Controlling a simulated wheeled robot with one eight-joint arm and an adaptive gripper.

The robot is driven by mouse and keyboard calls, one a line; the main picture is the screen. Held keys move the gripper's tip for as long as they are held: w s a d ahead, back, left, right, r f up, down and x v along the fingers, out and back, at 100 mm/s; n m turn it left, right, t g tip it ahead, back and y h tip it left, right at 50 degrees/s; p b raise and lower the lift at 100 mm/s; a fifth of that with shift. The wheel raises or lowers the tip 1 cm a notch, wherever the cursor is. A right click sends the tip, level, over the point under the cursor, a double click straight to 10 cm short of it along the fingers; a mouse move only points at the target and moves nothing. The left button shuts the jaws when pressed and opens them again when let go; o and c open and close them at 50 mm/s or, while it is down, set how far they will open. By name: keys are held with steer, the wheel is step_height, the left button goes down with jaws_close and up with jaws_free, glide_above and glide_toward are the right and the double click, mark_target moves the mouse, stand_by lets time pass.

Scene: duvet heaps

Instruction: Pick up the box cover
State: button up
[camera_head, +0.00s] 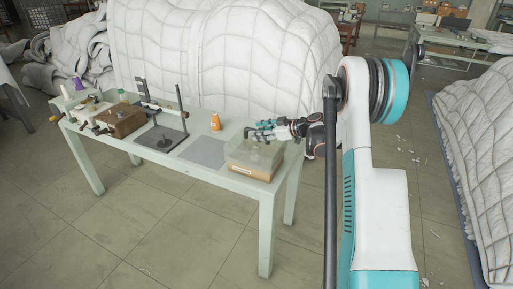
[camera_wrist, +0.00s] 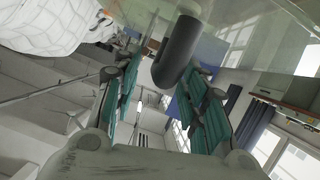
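A clear box (camera_head: 252,160) with a tan strip along its lower front stands at the right end of the pale green table. Its see-through top makes the edge between cover and box hard to tell. My gripper (camera_head: 256,134) is at the top of the box, reaching in from the right. In the wrist view the teal-padded fingers of my gripper (camera_wrist: 160,78) are spread apart. A dark rounded knob (camera_wrist: 178,52) shows between them, beside a clear pane (camera_wrist: 245,25) that looks like the box cover. I cannot tell whether the fingers touch the knob.
The floor in front is clear.

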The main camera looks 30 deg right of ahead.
steer(key=shift+x, duration=1.15)
jaws_close()
steer(key=shift+r, duration=0.15)
